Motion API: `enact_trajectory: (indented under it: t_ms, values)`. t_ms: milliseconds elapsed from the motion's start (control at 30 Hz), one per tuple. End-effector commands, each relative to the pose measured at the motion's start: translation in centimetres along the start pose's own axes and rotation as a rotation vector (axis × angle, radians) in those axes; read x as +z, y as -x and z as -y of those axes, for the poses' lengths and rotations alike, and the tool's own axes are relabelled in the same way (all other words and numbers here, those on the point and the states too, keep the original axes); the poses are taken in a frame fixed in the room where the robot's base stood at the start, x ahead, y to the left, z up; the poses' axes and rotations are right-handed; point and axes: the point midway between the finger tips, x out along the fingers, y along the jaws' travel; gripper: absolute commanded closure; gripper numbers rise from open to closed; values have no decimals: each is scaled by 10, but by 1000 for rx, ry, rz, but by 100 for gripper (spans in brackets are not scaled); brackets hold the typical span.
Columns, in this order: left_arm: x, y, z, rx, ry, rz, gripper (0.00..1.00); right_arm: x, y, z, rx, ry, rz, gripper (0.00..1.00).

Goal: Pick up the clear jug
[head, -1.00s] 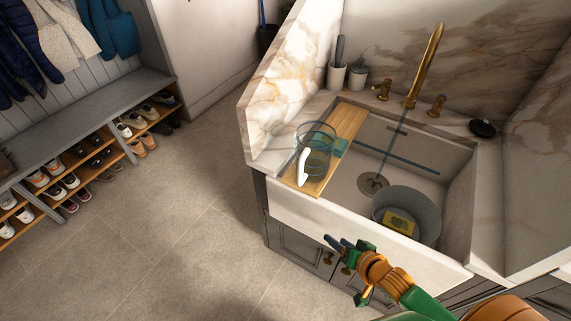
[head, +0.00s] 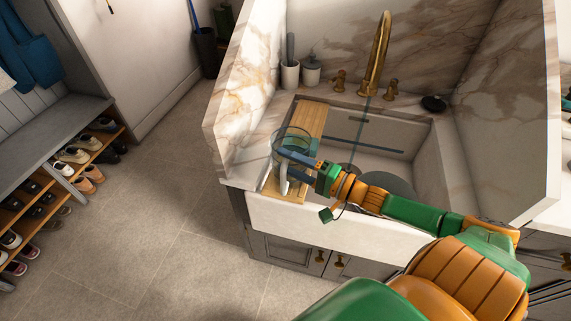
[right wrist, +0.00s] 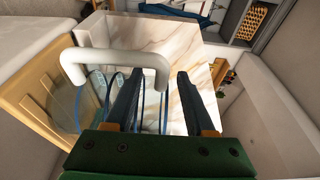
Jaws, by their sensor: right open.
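The clear jug (head: 291,136) is see-through with a bluish rim and a white handle. It stands upright on the wooden board (head: 314,118) at the left side of the sink. My right gripper (head: 286,166) is at the jug's near side and partly covers it. In the right wrist view the handle (right wrist: 112,58) arches across the left finger, and one leg of it shows between the two open fingers (right wrist: 160,76). The jug's clear body (right wrist: 72,105) is at the left there. I cannot tell whether the fingers touch the handle. My left gripper is not in view.
The white sink (head: 310,212) holds a grey basin (head: 388,183), partly hidden by my right arm. A brass faucet (head: 376,55) stands behind. A marble side wall (head: 245,95) rises left of the jug. Cups and a dark round object (head: 434,103) sit on the back ledge.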

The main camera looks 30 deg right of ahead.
Motion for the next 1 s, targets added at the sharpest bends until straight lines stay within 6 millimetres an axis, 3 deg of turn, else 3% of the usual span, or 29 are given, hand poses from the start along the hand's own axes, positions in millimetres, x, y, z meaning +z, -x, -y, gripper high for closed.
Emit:
enact_trajectory:
  t_ms: [200, 467, 700, 1000]
  values:
    - [2, -3, 0, 1, 0, 5, 52, 0, -36, 0, -3, 0, -1, 45]
    - [3, -3, 0, 1, 0, 5, 52, 1, -41, 0, 0, 0, 0, 45]
    - [2, -3, 0, 0, 0, 4, 52, 1, -41, 0, 1, 0, 0, 100]
    - [2, -3, 0, 0, 0, 3, 52, 1, -41, 0, 1, 0, 0, 100]
